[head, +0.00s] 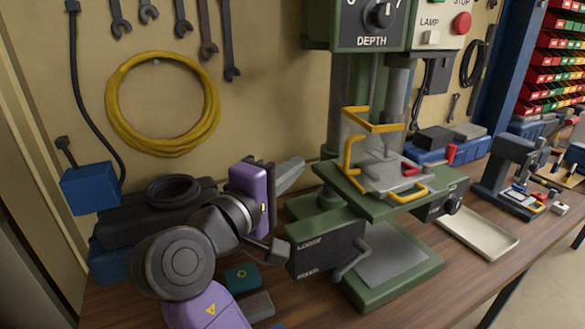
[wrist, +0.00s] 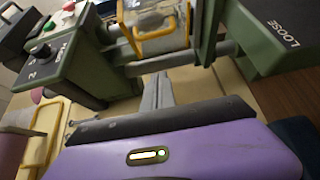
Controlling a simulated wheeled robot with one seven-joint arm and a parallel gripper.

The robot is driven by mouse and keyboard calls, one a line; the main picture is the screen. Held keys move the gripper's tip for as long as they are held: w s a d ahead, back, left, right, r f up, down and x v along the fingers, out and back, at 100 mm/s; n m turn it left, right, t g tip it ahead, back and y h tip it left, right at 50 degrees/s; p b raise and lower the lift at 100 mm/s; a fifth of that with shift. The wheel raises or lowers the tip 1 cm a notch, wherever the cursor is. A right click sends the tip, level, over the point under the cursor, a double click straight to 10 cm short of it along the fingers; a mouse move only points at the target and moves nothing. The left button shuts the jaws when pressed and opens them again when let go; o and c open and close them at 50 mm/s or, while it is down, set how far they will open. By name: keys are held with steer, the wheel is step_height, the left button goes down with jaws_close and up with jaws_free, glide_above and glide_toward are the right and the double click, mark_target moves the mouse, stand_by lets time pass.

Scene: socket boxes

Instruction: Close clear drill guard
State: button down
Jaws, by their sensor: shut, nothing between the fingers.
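The clear drill guard (head: 358,140) has a yellow edge frame and stands at the green drill press, around or beside the chuck above the work table (head: 375,204). I cannot tell how far it is swung. A yellow loop handle (head: 409,191) shows low at its front. In the wrist view the clear guard (wrist: 152,22) is at the top, its yellow frame tilted. My gripper (head: 291,174) is left of the press, apart from the guard, with grey fingers together and empty. The fingers also show in the wrist view (wrist: 157,92), pointing toward the press.
The press's green box marked LOOSE (head: 325,243) and its lever (head: 350,260) stand close to my wrist. A cream tray (head: 478,232) and a vise (head: 505,165) lie to the right. Dark and blue cases (head: 110,258) sit behind my arm.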

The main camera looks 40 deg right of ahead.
mark_target(358, 149)
steer(key=s+d+p, duration=0.1)
steer(key=d+p, duration=0.1)
steer(key=d, duration=0.6)
steer(key=shift+s+d, duration=0.3)
steer(key=shift+p, duration=0.3)
